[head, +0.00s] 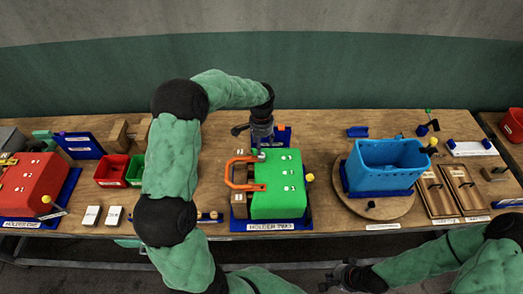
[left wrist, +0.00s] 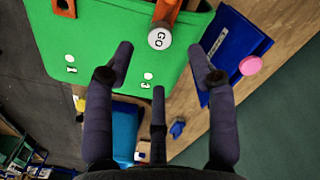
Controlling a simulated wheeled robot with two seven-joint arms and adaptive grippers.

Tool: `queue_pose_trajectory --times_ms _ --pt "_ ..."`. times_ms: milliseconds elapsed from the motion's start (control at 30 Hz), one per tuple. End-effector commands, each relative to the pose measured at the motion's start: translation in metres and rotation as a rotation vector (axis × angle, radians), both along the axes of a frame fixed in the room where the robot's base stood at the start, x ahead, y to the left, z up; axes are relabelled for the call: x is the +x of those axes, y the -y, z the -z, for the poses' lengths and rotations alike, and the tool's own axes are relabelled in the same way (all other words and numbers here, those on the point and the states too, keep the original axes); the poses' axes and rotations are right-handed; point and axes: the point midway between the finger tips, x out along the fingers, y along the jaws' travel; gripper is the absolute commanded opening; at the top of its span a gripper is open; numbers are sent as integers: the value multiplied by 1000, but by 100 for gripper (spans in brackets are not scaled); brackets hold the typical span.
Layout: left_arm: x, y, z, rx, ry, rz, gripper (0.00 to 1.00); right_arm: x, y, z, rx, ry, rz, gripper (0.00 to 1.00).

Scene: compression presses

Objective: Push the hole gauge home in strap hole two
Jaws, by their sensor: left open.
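The green press block (head: 278,198), on a blue base labelled as holder or molder two, stands mid-bench with an orange strap-like frame (head: 230,174) at its left side. A grey round gauge end marked GO (left wrist: 159,38) sits at the end of an orange arm (left wrist: 167,12) in the left wrist view. How deep it sits is hidden. White dots and numbers 1 and 3 mark the green top (left wrist: 90,45). My left gripper (head: 262,148) is over the block's back left corner; its spread fingers (left wrist: 160,55) are empty, just short of the GO end. My right gripper (head: 343,275) is low in front of the bench.
A blue panel (left wrist: 238,45) with a pink knob (left wrist: 250,65) stands close behind the block. A red press (head: 30,185), red bin (head: 111,168) and white cards (head: 91,215) lie left. A blue crate (head: 385,165) on a round turntable (head: 365,207) stands right.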

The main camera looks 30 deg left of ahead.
Motion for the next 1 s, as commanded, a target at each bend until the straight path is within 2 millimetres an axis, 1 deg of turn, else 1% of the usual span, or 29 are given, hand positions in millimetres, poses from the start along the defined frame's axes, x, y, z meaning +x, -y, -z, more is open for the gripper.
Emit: queue_pose_trajectory --times_ms 33,100,200,333,500,1000 --pt "1 0 -11 1 4 1 57 0 0 0 0 0 0 0" --pt "1 0 -23 1 3 1 57 0 0 0 0 0 0 0" --pt "1 0 -37 1 2 0 57 0 0 0 0 0 0 0" --pt "0 0 -48 0 1 0 57 0 0 0 0 0 0 0" --pt "0 0 -53 0 0 0 57 0 0 0 0 0 0 0" --pt "0 0 -53 0 0 0 57 0 0 -1 0 0 0 0"
